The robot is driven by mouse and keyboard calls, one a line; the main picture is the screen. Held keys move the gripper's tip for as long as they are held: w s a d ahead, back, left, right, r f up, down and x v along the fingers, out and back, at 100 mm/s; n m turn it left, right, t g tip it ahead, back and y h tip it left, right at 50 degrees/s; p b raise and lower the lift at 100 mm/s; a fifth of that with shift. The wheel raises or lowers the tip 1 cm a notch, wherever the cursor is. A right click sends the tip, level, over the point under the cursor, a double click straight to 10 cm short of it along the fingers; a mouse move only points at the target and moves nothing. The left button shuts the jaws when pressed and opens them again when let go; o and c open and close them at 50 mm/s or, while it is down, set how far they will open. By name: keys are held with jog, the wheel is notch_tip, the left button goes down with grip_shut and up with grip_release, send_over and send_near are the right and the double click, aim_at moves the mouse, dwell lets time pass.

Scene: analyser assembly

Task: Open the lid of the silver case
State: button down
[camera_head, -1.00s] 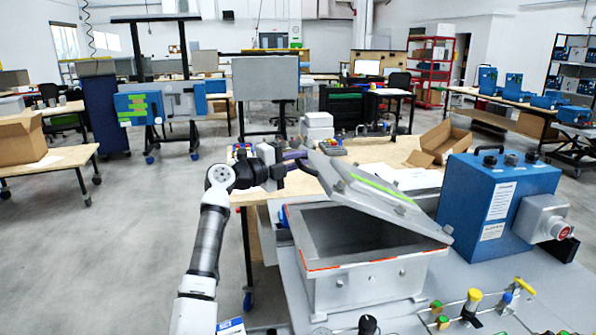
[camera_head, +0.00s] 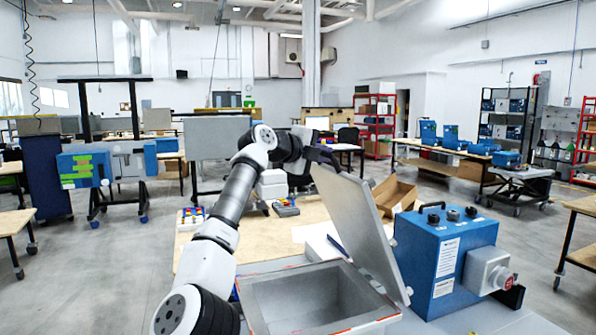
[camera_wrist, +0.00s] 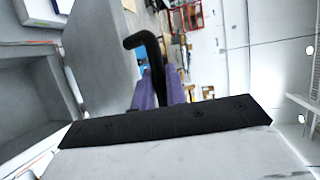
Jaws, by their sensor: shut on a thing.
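The silver case (camera_head: 262,318) stands open on the bench in the head view, its box empty as far as I can see. My gripper (camera_head: 325,156) is at the top edge of the lid. In the wrist view the purple fingers of my gripper (camera_wrist: 158,88) are closed at a black hooked handle (camera_wrist: 146,42) beside the grey lid (camera_wrist: 95,60). The exact contact is partly hidden by the fingers. The open case interior (camera_wrist: 35,95) shows at the left of the wrist view.
A blue analyser box (camera_head: 440,250) stands close to the right of the case. An open cardboard box (camera_head: 395,192) is behind the lid. A wooden table (camera_head: 255,237) with small parts lies behind the case.

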jog(key=shift+w+d+r, duration=0.25)
jog(key=shift+d+r, duration=0.1)
jog(key=shift+d, duration=0.45)
jog(key=shift+w+d+r, duration=0.2)
jog(key=shift+d+r, duration=0.1)
jog(key=shift+d, duration=0.55)
jog(key=shift+w+d+r, duration=0.25)
jog(key=shift+d+r, duration=0.1)
jog(key=shift+d, duration=0.45)
jog(key=c, duration=1.4)
grip_release()
jog(key=shift+c, duration=0.2)
jog(key=shift+f, duration=0.1)
